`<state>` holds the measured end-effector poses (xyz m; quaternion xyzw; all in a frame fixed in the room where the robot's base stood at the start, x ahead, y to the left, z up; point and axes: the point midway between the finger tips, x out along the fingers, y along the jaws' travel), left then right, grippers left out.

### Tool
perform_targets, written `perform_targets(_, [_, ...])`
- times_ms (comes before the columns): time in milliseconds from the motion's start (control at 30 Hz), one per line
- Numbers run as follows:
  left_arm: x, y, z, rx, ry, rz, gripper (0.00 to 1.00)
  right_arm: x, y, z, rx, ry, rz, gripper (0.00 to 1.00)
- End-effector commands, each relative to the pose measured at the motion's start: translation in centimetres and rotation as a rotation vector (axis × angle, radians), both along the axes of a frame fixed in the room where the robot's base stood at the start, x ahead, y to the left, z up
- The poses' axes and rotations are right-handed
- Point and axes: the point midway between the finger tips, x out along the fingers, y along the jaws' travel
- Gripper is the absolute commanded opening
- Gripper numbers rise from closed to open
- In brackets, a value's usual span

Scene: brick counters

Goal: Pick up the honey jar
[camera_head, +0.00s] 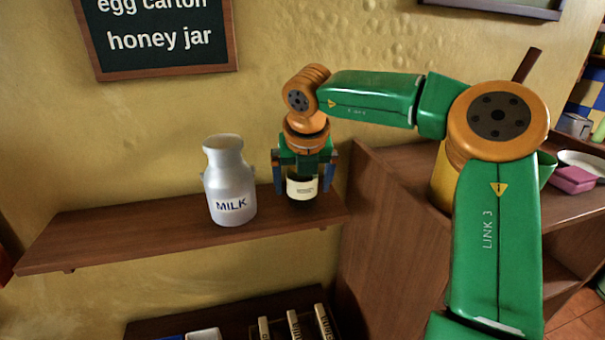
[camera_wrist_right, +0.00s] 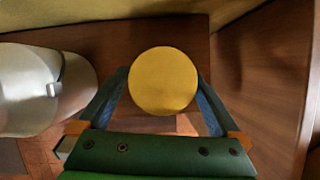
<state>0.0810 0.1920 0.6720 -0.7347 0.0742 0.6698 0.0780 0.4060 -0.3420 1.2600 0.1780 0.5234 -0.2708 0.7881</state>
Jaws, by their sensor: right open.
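The honey jar (camera_head: 302,188) is a dark jar with a pale label, upright near the right end of the wooden wall shelf. In the right wrist view its round yellow lid (camera_wrist_right: 163,81) shows from above. My right gripper (camera_head: 304,184) points down over the jar, with one finger on each side of it. In the right wrist view the open fingers (camera_wrist_right: 163,100) flank the lid. The jar's upper part is hidden by the gripper in the head view. My left gripper is not in view.
A metal milk can (camera_head: 229,180) stands on the shelf (camera_head: 130,235) just left of the jar. A brown wooden cabinet side (camera_head: 390,235) rises close on the right. The shelf's left part is bare. A chalkboard (camera_head: 155,40) hangs above.

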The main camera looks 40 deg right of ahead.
Motion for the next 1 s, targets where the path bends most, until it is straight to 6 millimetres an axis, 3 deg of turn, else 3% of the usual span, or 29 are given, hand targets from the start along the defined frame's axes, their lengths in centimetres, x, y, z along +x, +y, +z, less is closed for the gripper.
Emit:
perform_targets(167, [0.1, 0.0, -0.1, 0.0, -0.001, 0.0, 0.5, 0.0, 0.0, -0.2, 0.0, 0.0, 0.0, 1.0])
perform_targets(200, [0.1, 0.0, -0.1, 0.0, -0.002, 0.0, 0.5, 0.0, 0.0, -0.2, 0.0, 0.0, 0.0, 0.95])
perform_targets(533, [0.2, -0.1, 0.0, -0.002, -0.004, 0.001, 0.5, 0.0, 0.0, -0.1, 0.0, -0.001, 0.0, 0.07])
perform_targets(833, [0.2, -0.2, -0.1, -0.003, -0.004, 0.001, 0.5, 0.1, -0.1, 0.6, -0.001, -0.004, -0.001, 0.07])
perform_targets(1000, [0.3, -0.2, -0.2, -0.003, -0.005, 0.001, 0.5, 0.1, 0.0, 4.2, -0.002, -0.007, -0.004, 0.07])
